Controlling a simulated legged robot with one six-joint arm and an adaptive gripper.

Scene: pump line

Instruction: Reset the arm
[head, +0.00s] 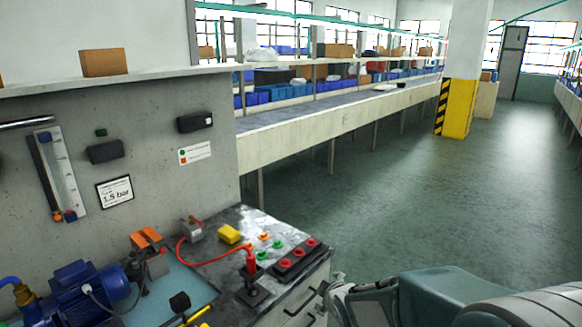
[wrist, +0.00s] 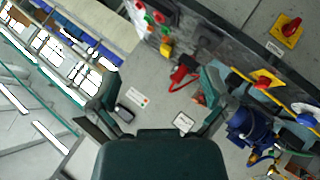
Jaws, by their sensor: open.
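My arm shows at the lower right of the head view, low beside the bench; my gripper's fingers are not clear there. In the wrist view my gripper (wrist: 158,112) has its two dark green fingers spread wide apart, with nothing between them. Behind the gap are the grey wall panel and a white label (wrist: 183,122). The gripper is apart from the bench equipment.
A long shelf table (head: 300,137) runs behind. A yellow pillar (head: 458,105) stands farther back. The green floor (head: 420,190) is clear.

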